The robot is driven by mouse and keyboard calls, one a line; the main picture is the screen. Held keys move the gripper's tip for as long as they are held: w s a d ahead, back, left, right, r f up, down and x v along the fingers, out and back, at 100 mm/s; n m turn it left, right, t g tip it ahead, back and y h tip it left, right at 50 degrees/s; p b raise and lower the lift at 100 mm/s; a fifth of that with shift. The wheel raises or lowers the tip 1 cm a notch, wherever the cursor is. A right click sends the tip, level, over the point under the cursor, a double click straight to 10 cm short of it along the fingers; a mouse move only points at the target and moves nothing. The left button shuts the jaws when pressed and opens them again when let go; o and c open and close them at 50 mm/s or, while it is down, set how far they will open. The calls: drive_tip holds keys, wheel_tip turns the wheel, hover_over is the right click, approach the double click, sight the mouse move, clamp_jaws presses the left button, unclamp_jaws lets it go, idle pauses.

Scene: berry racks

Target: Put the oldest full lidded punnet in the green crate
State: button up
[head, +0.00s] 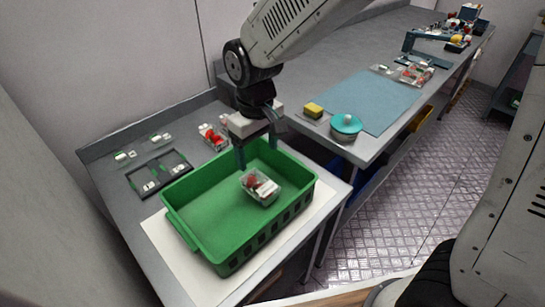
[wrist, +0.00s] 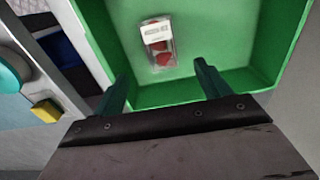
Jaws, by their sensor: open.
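The green crate (head: 205,232) stands on a white sheet at the front of the near table. A clear punnet with red berries and a white label (head: 261,188) is inside the crate, tilted in the head view. In the wrist view the punnet (wrist: 158,42) shows against the crate's green inside (wrist: 215,40), apart from the fingers. My gripper (head: 257,152) is open and empty over the crate's back side; its two fingers (wrist: 162,82) also show in the wrist view. Another punnet with red berries (head: 213,137) stands on the table behind the crate. Dates on the labels are too small to read.
A black frame tray (head: 160,175) and flat clear pieces (head: 125,157) lie left of the crate. On the long bench are a yellow sponge (head: 313,110), a teal-lidded pot (head: 346,125), a blue mat (head: 370,100) and another berry punnet (head: 415,74). Much of the mat is clear.

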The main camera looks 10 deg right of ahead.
drive_tip(key=s+d+r+m, duration=0.3)
drive_tip(key=s+d+r, duration=0.3)
drive_tip(key=d+r, duration=0.4)
drive_tip(key=s+d+r+m+t, duration=0.1)
drive_tip(key=s+d+r+m, duration=0.1)
drive_tip(key=s+d, duration=0.8)
drive_tip(key=s+m, duration=0.1)
drive_tip(key=s, duration=0.2)
drive_tip(key=shift+s+d+m, duration=0.3)
drive_tip(key=shift+d+m, duration=0.1)
drive_tip(key=shift+d+r, duration=0.1)
